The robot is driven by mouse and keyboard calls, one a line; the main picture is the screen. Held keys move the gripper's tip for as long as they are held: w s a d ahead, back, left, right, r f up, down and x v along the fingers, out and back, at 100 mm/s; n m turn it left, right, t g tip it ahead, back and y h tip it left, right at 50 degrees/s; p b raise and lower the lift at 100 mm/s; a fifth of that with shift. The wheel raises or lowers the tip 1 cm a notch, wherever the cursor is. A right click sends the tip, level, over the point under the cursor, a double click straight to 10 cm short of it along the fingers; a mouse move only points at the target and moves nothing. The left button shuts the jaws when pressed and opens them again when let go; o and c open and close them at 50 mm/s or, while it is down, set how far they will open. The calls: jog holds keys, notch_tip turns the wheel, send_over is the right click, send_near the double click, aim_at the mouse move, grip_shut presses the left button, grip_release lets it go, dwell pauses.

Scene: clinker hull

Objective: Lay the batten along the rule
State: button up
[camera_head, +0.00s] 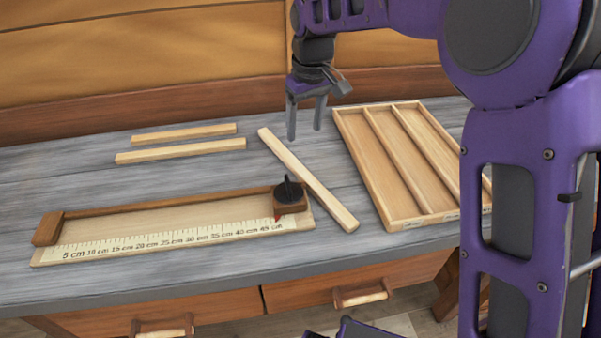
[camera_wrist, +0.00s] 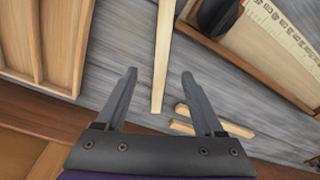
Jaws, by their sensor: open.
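The rule (camera_head: 180,238) is a wooden board with a centimetre scale along its near edge, a raised back strip, a block at its left end and a block with a black knob at its right. Three pale battens lie on the bench. One batten (camera_head: 308,180) lies slanted between the rule and the tray. A long one (camera_head: 180,151) and a shorter one (camera_head: 184,133) lie behind the rule. My gripper (camera_head: 305,136) is open and empty, above the far end of the slanted batten. In the wrist view that batten (camera_wrist: 162,60) points in between my open fingers (camera_wrist: 159,75).
A wooden tray (camera_head: 378,193) with three empty long compartments stands on the right of the bench. A wooden wall (camera_head: 150,50) rises behind. The grey bench top (camera_head: 70,180) is clear at the left. Drawers with handles (camera_head: 361,296) are below its front edge.

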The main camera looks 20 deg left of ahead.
send_over(301, 169)
notch_tip(301, 169, down, 6)
jog(key=shift+w+d+f, duration=0.1)
jog(key=shift+f, duration=0.15)
jog(key=f, duration=0.3)
jog(key=f+b, duration=0.1)
jog(key=shift+s+f, duration=0.15)
jog(key=shift+s, duration=0.1)
jog(key=shift+f, duration=0.55)
grip_shut()
